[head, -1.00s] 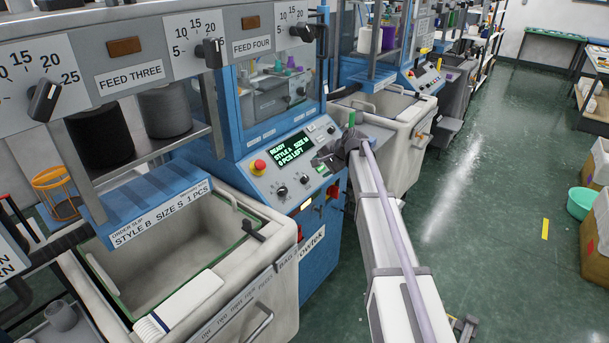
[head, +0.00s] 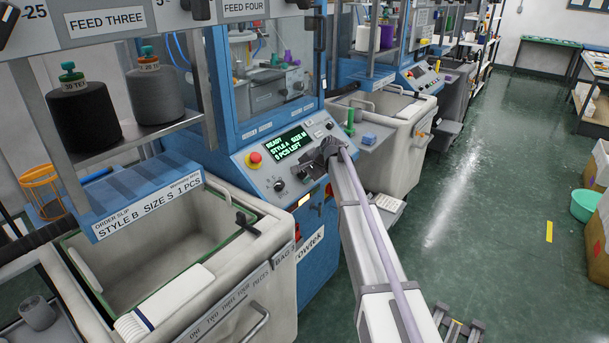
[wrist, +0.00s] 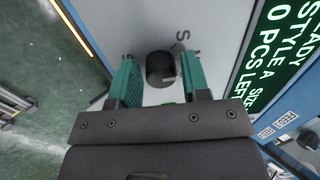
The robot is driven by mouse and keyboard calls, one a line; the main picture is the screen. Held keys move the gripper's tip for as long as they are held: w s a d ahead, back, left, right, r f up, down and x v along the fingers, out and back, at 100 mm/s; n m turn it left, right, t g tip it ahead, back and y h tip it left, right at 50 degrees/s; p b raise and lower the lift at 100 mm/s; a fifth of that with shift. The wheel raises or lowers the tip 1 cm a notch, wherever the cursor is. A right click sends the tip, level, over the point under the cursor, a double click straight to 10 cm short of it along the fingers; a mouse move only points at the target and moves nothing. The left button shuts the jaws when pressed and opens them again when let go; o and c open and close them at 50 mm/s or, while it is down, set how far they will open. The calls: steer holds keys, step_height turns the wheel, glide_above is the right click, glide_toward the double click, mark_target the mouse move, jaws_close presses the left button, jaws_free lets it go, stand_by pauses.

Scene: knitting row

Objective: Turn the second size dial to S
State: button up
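The size dial, a black round knob (wrist: 158,68), sits on the pale panel in the wrist view, between and just past my green fingertips. A light mark shows on its right side; where it points is hard to tell. A letter S is printed up and to the right of it. My gripper (wrist: 160,88) is open, a finger on each side of the knob, with no clear contact. In the head view my gripper (head: 315,170) is at the control panel and hides this dial. The display (head: 289,144) reads READY, STYLE A, SIZE M, 0 PCS LEFT.
Another black dial (head: 280,186) is left of my gripper, below a red stop button (head: 254,159). An order slip (head: 150,205) reads STYLE B SIZE S 1 PCS. A bin (head: 390,150) stands behind my gripper.

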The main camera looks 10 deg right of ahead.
steer(key=c, duration=0.6)
steer(key=shift+c, duration=0.2)
steer(key=shift+n, duration=0.4)
steer(key=n, duration=0.3)
steer(key=shift+n, duration=0.3)
steer(key=n, duration=0.4)
steer(key=shift+d+n, duration=0.1)
steer(key=shift+n, duration=0.2)
steer(key=o, duration=0.9)
